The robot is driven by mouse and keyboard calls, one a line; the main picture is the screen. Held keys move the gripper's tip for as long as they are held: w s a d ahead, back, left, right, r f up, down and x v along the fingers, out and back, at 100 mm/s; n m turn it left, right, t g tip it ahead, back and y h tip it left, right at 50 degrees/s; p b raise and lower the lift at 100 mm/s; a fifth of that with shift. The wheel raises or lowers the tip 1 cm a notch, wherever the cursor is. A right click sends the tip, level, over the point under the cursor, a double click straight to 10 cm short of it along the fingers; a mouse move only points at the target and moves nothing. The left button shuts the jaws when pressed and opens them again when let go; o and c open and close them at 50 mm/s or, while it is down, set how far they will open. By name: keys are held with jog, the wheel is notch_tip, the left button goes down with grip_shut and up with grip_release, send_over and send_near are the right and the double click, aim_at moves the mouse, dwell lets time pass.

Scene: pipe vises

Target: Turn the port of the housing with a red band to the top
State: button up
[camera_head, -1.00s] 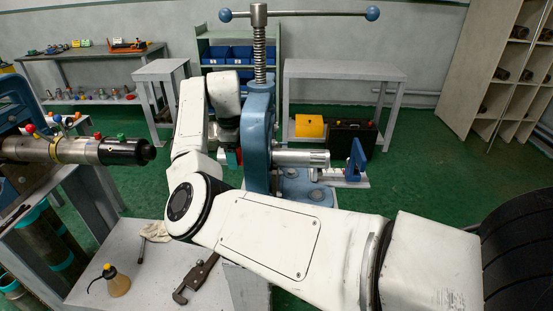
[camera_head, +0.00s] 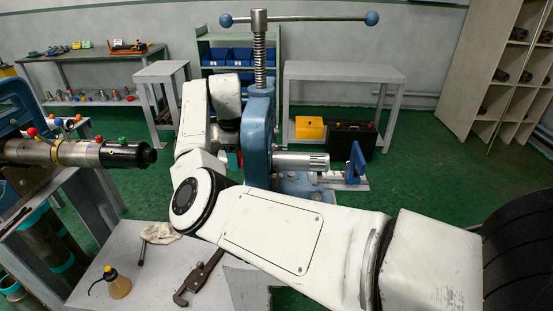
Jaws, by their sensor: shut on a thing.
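A blue vise (camera_head: 259,140) stands in the middle with its screw and cross handle on top. A silver cylinder (camera_head: 298,162) sticks out of it to the right. On its left, a small red patch (camera_head: 240,158) shows between the vise and my white arm; it seems to be part of the red-banded housing. The rest of that housing and its port are hidden. My gripper (camera_head: 228,137) is beside the vise at this patch, a dark part showing below my white wrist. It is shut on what seems to be this housing; its fingertips are mostly covered.
An oil bottle (camera_head: 117,283), a rag (camera_head: 160,233) and a brown wrench (camera_head: 198,278) lie on the near bench. Green floor is clear at the right.

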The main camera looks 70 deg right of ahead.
jog(key=shift+d+y+p, duration=0.1)
jog(key=shift+y+p, duration=0.6)
jog(key=shift+d+r+g, duration=0.1)
jog(key=shift+g, duration=0.2)
jog(key=shift+w+y, duration=0.1)
jog(key=shift+y, duration=0.6)
jog(key=shift+f+g+b, duration=0.2)
jog(key=shift+g+b, duration=0.1)
jog(key=shift+b, duration=0.25)
